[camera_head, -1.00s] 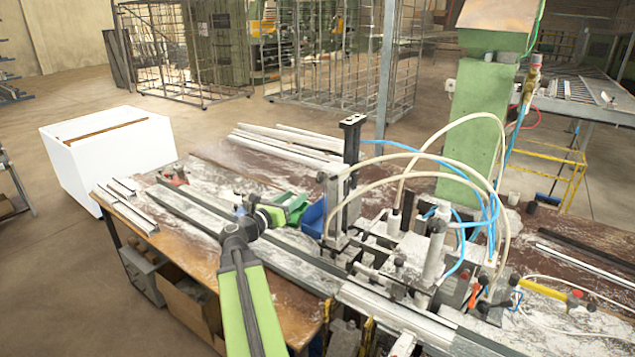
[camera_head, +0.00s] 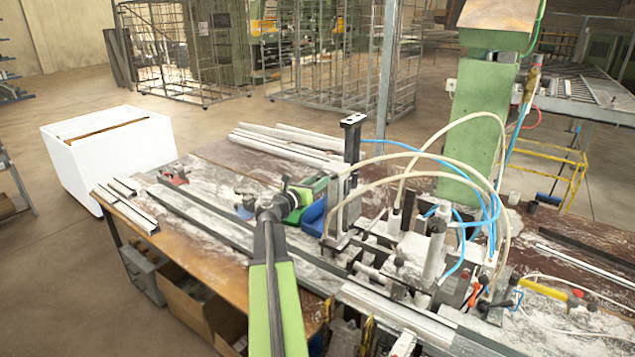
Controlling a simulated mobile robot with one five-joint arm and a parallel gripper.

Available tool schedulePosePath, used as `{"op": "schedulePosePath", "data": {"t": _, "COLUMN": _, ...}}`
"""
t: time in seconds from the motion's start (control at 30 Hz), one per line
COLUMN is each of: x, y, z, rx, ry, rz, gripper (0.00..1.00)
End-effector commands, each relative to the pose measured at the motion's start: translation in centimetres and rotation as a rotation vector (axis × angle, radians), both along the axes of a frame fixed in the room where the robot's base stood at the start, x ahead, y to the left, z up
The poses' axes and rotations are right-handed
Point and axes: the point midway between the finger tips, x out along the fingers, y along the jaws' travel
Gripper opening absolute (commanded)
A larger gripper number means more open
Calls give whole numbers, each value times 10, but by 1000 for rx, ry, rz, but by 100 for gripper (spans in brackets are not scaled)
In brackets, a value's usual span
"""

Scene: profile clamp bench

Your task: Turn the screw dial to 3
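My green arm reaches up from the bottom of the head view, and my gripper (camera_head: 287,188) is at its far end, over the bench beside the clamp unit. The gripper is small and seen from behind, so I cannot tell whether its fingers are open or shut, or whether they touch anything. The profile clamp unit (camera_head: 341,205), with a dark upright post, stands just right of the gripper. I cannot make out the screw dial or its numbers. Part of the bench behind my arm is hidden.
Long metal profiles (camera_head: 205,222) lie along the bench (camera_head: 225,281). A blue bin (camera_head: 313,219) sits between my gripper and the clamp unit. Hoses (camera_head: 440,134) arch over the machinery at right. A white box (camera_head: 110,155) stands at left. Open floor lies beyond.

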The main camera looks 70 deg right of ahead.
Motion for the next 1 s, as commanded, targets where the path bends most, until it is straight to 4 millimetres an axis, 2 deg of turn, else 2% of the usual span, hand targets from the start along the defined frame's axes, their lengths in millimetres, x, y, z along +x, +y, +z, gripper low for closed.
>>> {"op": "schedulePosePath", "data": {"t": 0.03, "x": 0, "y": 0, "z": 0, "rx": 0, "ry": 0, "rz": 0, "gripper": 28}}
{"op": "schedulePosePath", "data": {"t": 0.27, "x": 0, "y": 0, "z": 0, "rx": 0, "ry": 0, "rz": -1, "gripper": 0}}
{"op": "schedulePosePath", "data": {"t": 0.37, "x": -1, "y": 0, "z": 0, "rx": 0, "ry": 0, "rz": -1, "gripper": 0}}
{"op": "schedulePosePath", "data": {"t": 0.4, "x": 0, "y": -6, "z": 0, "rx": 1, "ry": 0, "rz": -2, "gripper": 0}}
{"op": "schedulePosePath", "data": {"t": 0.67, "x": -1, "y": 0, "z": 0, "rx": -7, "ry": -30, "rz": -2, "gripper": 0}}
{"op": "schedulePosePath", "data": {"t": 1.0, "x": -1, "y": 1, "z": -1, "rx": -61, "ry": -237, "rz": -3, "gripper": 0}}
